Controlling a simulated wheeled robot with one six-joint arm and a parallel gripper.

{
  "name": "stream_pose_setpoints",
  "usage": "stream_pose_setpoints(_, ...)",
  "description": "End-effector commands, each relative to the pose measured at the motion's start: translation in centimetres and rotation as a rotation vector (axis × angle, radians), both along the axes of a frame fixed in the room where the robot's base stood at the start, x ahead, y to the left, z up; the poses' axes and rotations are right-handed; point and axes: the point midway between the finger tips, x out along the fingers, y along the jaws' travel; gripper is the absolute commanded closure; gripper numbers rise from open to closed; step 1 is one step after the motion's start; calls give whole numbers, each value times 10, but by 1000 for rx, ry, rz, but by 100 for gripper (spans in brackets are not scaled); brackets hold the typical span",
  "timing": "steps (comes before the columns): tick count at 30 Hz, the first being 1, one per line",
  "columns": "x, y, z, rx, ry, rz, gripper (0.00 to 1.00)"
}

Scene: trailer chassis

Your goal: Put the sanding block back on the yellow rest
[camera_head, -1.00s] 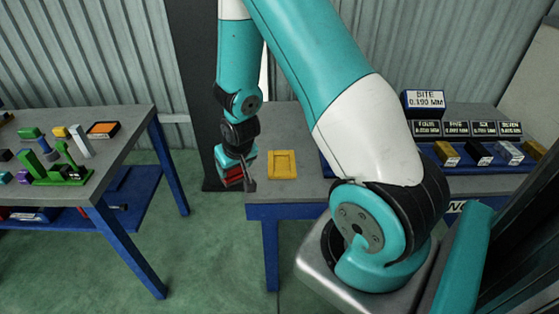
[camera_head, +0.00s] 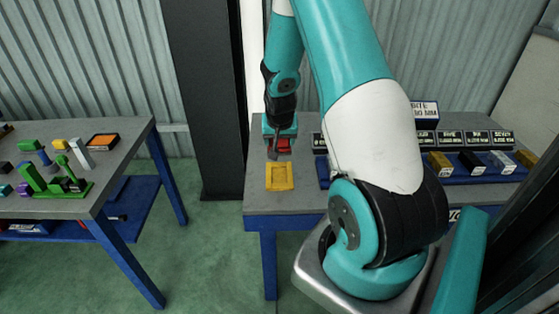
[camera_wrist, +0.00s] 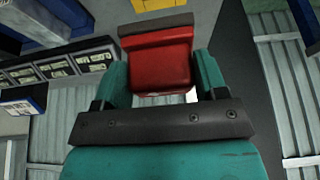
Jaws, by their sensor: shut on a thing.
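The sanding block (camera_wrist: 160,62) is red with a dark grey strip along one side. My gripper (camera_head: 281,148) is shut on it, and the wrist view shows the block between the two teal fingers. In the head view the red block (camera_head: 284,144) is above the back part of the table, behind the yellow rest. The yellow rest (camera_head: 268,178) is a flat rectangular frame on the table's left end, and it looks empty. Its edge also shows at the top of the wrist view (camera_wrist: 238,12), apart from the block.
To the right on the same grey table (camera_head: 308,200) stands a blue rack (camera_head: 470,174) with several small blocks and labelled signs (camera_head: 450,138). A second table (camera_head: 100,200) at the left holds green holders and small parts. A floor gap separates the tables.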

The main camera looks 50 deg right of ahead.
Motion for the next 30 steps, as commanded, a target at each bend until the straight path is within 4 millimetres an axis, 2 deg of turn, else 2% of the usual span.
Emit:
stream_pose_setpoints(1, -1, 1, -13, 2, 5, 0, 56)
stream_pose_setpoints(4, -1, 1, -33, 1, 3, 1, 56)
stream_pose_setpoints(11, 0, 0, -56, 0, 0, 0, 56)
stream_pose_setpoints(16, 0, 0, -81, 0, 2, 1, 56)
stream_pose_setpoints(19, 0, 0, -88, -2, -1, 1, 56)
stream_pose_setpoints(30, 1, 0, -93, -2, -3, 0, 56)
